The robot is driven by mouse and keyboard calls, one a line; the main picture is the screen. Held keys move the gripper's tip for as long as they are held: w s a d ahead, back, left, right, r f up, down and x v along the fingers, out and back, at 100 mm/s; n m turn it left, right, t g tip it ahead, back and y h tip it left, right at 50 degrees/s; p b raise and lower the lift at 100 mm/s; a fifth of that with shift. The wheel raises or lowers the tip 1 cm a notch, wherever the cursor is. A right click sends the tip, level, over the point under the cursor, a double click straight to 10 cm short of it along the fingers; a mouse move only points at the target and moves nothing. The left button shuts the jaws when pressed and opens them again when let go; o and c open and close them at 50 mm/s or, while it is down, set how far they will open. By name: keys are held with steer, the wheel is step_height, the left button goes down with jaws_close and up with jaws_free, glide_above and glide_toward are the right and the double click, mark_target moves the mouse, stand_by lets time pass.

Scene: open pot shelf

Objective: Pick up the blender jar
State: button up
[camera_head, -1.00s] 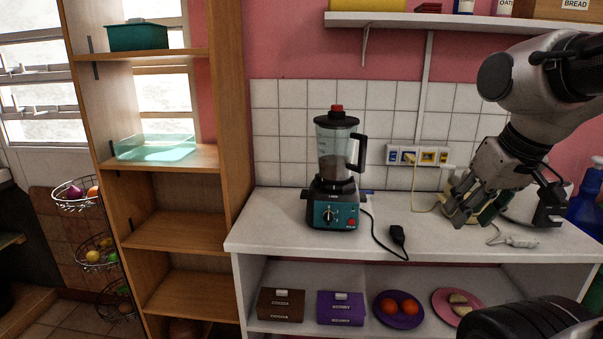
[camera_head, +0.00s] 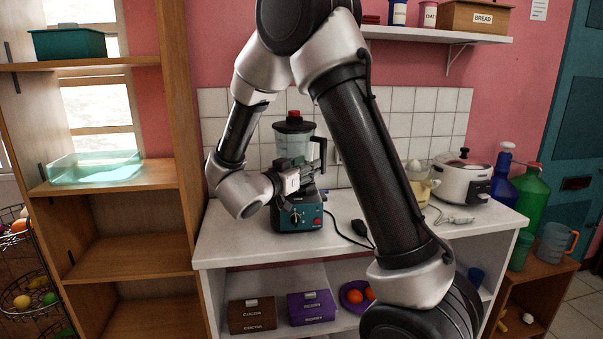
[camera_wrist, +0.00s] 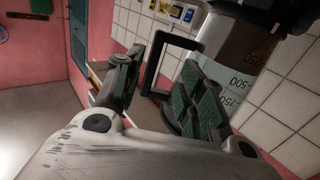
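The blender jar (camera_head: 287,146) is clear with a dark lid, red cap and black handle. It stands upright on the teal blender base (camera_head: 291,217) on the white counter. In the wrist view the jar (camera_wrist: 236,48) shows tilted, with brown contents and volume marks. My gripper (camera_head: 306,180) is in front of the jar's handle side. In the wrist view my gripper (camera_wrist: 165,75) has its fingers apart, with the black handle (camera_wrist: 153,72) in line with the gap. I cannot tell whether either finger touches the handle. My wrist hides part of the jar's lower end.
A white cooker (camera_head: 462,184) and a citrus juicer (camera_head: 421,184) stand on the counter to the right. A dark cable and plug (camera_head: 360,228) lie right of the base. A wooden shelf unit (camera_head: 184,120) rises at the left. My arm covers the counter's middle.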

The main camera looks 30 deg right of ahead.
mark_target(323, 174)
steer(key=shift+g, duration=0.3)
steer(key=x, duration=0.7)
steer(key=shift+s+d+r, duration=0.15)
steer(key=shift+d, duration=0.35)
jaws_close()
